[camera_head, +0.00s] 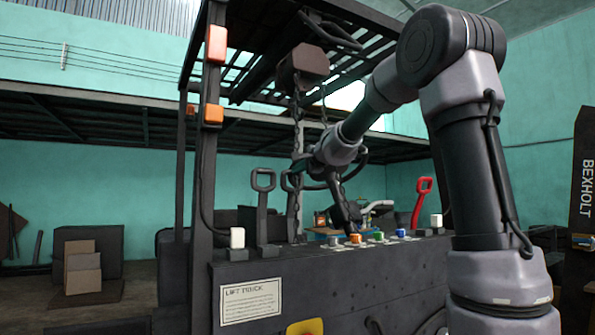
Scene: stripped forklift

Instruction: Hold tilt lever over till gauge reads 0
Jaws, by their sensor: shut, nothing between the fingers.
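The stripped forklift's dark console (370,275) fills the lower middle. A dark lever with a loop handle (263,181) stands upright at its left. A second dark loop handle (289,182) shows just right of it, partly behind other parts. A red loop-handled lever (422,192) stands at the right end. I cannot tell which is the tilt lever, and no readable gauge shows. My arm reaches in from the right. My gripper (349,218) is shut and empty, pointing down over the console's rear edge, right of the dark levers. Its exact distance from them is unclear.
Coloured knobs, including orange (355,238), green (378,236) and blue (400,232), line the console top. A white block (237,238) sits at its left end. A hook block (304,62) and chain hang above. A dark post (204,150) rises at left.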

